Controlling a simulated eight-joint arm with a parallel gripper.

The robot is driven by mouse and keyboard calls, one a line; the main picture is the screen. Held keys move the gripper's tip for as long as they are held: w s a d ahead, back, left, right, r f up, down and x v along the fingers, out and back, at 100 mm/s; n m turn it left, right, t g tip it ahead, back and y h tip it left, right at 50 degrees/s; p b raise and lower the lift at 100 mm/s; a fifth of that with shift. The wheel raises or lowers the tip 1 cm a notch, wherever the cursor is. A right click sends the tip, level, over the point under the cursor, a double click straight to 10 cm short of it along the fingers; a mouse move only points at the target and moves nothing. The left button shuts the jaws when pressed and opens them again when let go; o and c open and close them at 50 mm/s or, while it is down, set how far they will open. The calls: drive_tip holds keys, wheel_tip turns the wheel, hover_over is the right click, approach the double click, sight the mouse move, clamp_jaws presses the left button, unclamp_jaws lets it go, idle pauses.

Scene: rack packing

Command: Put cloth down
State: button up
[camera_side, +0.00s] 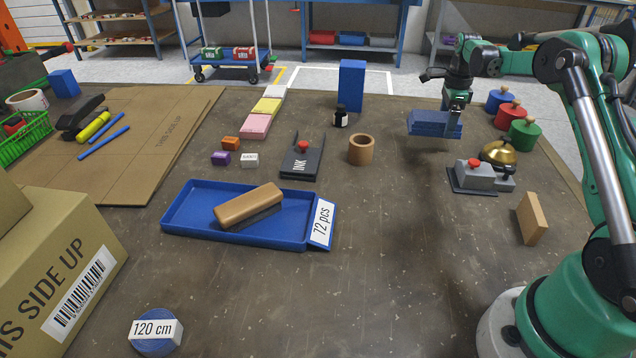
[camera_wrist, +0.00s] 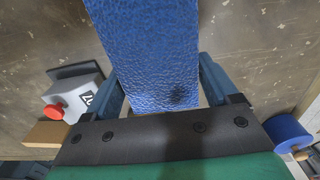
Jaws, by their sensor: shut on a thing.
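The cloth (camera_side: 430,124) is a blue, textured, folded slab at the right back of the table in the side view. My gripper (camera_side: 456,122) points down and is shut on the cloth's right part. The cloth seems to hang level a little above the table, but the exact gap is hard to tell. In the wrist view the cloth (camera_wrist: 153,50) fills the middle between my two blue fingers (camera_wrist: 160,92) and reaches past the top edge.
Table between ring and device is clear.

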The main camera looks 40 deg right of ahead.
sight(442, 134)
drive_tip(key=shift+f, duration=1.85)
drive_tip(key=o, duration=1.1)
drive_tip(key=shift+f, duration=0.15)
wheel_tip(442, 134, up, 12)
drive_tip(key=shift+f, duration=0.15)
drive_tip(key=shift+a+r, duration=0.15)
drive_tip(key=shift+r, duration=0.15)
drive_tip(key=w+a+r+n+t+h, duration=0.1)
drive_tip(key=a+r+n+t, duration=0.1)
drive_tip(key=a+r+n, duration=0.45)
drive_tip(key=s+a+f+n+t, duration=0.1)
drive_tip(key=s+a+n, duration=0.2)
drive_tip(key=a+n, duration=0.3)
drive_tip(key=s+a+f+n+t, duration=0.2)
drive_tip(key=s+a+n, duration=0.2)
drive_tip(key=a+n, duration=0.3)
drive_tip(key=s+a+f+n+t+y, duration=0.1)
drive_tip(key=s+a+f+n+t, duration=0.1)
drive_tip(key=s+a+n, duration=0.2)
drive_tip(key=shift+s+a+f+n, duration=0.2)
drive_tip(key=shift+a+n, duration=1.55)
drive_tip(key=shift+a, duration=0.85)
